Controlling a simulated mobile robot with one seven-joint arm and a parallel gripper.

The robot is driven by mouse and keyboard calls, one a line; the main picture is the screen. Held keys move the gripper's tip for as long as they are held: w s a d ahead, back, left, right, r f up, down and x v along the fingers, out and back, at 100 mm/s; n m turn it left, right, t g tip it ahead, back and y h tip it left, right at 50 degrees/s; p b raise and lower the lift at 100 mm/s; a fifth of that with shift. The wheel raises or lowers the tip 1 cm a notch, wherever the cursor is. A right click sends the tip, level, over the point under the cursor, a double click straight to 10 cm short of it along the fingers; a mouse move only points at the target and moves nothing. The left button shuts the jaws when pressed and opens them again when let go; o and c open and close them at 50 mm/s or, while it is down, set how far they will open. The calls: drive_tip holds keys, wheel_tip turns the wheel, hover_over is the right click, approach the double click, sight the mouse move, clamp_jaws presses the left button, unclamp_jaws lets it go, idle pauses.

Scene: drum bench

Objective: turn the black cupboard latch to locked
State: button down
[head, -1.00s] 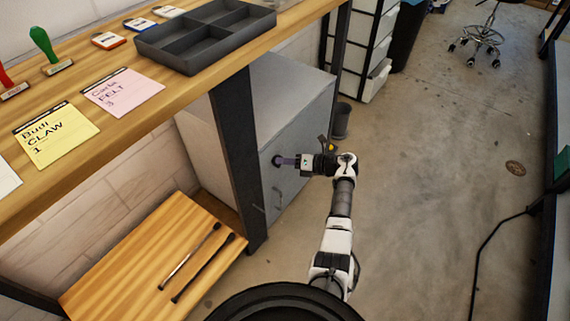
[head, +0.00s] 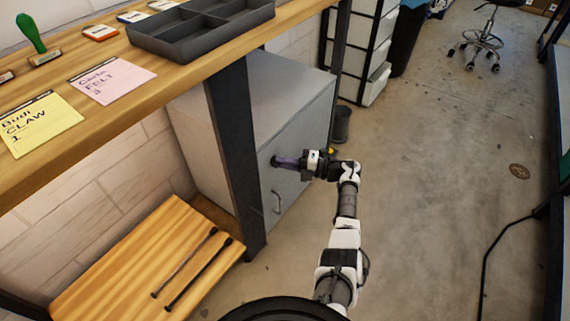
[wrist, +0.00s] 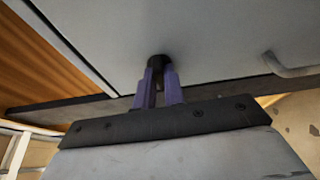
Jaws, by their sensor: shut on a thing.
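The grey cupboard (head: 300,108) stands under the bench, its door facing my arm. The black latch (head: 275,160) is a small dark knob on the door, above the bar handle (head: 276,198). My gripper (head: 281,161) is at the latch with its purple fingers pointing at the door. In the wrist view my gripper (wrist: 158,82) has its fingertips closed around the black latch (wrist: 158,61). The fingers hide much of the latch, so I cannot tell which way it is turned. The bar handle (wrist: 290,66) shows at the right in the wrist view.
A dark bench leg (head: 236,150) stands just left of the cupboard door. A low wooden platform (head: 130,270) with two dark sticks lies at lower left. The bench top holds a divided grey tray (head: 200,45) and cards.

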drive_tip(key=shift+w+a, duration=0.1)
drive_tip(key=shift+a, duration=0.15)
drive_tip(key=c, duration=1.5)
unclamp_jaws()
drive_tip(key=shift+r, duration=0.1)
drive_tip(key=shift+a+f, duration=0.15)
drive_tip(key=shift+f, duration=0.1)
drive_tip(key=shift+d+r, duration=0.1)
drive_tip(key=shift+d, duration=0.1)
drive_tip(key=b+v, duration=0.2)
drive_tip(key=v, duration=1.1)
drive_tip(key=shift+d, duration=0.35)
